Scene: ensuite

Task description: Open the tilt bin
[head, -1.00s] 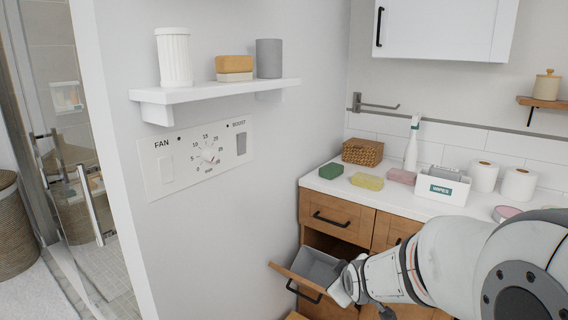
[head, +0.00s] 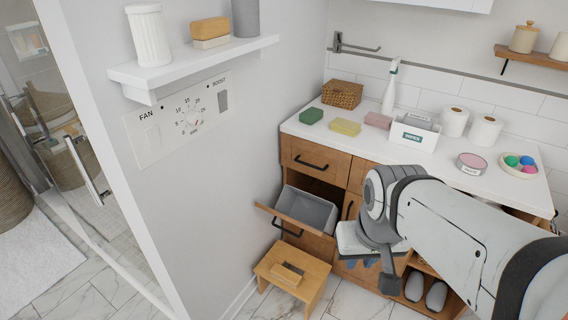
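The tilt bin (head: 268,212) is in the wooden cabinet below the top left drawer. Its wooden front leans outward, with a black bar handle (head: 287,228) on it. A grey inner tub (head: 306,208) shows behind the front, and it looks empty. My gripper (head: 372,266) is to the right of the bin and apart from its handle, in front of the cabinet. My wrist hides most of the fingers, so I cannot see the gap between them.
A wooden step stool (head: 292,275) stands on the floor below the bin. The counter (head: 400,155) above holds soaps, a spray bottle, a wipes box and paper rolls. Grey slippers (head: 425,292) sit in the low open shelf. A wall (head: 200,190) stands close on the left.

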